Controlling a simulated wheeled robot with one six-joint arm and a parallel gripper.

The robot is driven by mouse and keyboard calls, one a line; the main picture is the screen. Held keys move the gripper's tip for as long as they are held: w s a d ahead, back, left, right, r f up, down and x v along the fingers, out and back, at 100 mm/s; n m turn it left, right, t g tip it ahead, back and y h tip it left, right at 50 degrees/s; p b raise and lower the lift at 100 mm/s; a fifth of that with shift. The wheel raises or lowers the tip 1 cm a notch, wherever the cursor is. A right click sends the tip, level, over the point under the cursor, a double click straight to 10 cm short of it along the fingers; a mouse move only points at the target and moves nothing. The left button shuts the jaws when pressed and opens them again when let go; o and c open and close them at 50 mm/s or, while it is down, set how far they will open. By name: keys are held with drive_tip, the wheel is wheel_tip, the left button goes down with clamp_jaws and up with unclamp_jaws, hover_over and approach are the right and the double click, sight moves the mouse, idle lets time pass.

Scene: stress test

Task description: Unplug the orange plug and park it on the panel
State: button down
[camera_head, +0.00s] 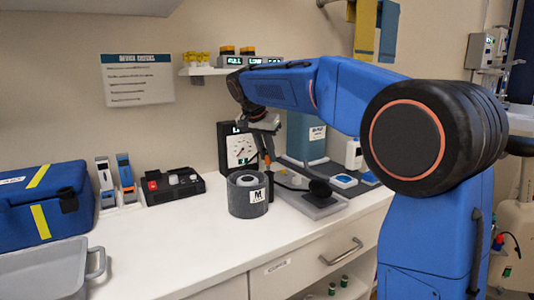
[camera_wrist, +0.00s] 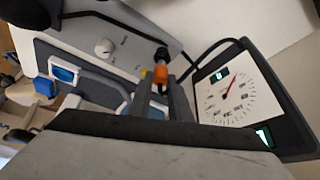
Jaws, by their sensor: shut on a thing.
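My gripper (camera_wrist: 161,88) is shut on the orange plug (camera_wrist: 161,74), which shows between the fingertips in the wrist view. A dark round end shows just beyond the orange part; I cannot tell whether it sits in a socket. In the head view my gripper (camera_head: 266,162) points down over the counter, beside the gauge box, with a small bit of orange at its tips. A grey panel (camera_wrist: 130,50) with a white knob (camera_wrist: 104,47) and printed marks lies behind the plug in the wrist view. A dark curved cable (camera_wrist: 207,47) runs near the plug.
The gauge box (camera_head: 238,148) stands close to my gripper; its dial (camera_wrist: 236,92) shows in the wrist view. A dark grey round container (camera_head: 240,203) is just in front. A blue case (camera_head: 40,205) and a grey tray (camera_head: 45,275) are left. The front counter (camera_head: 165,245) is clear.

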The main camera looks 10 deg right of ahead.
drive_tip(key=shift+f, duration=1.35)
idle(0.3)
drive_tip(key=c, duration=1.6)
unclamp_jaws()
drive_tip(key=shift+o, duration=0.2)
drive_tip(key=shift+r, duration=0.1)
drive_tip(key=v, duration=1.7)
drive_tip(key=shift+r, duration=0.1)
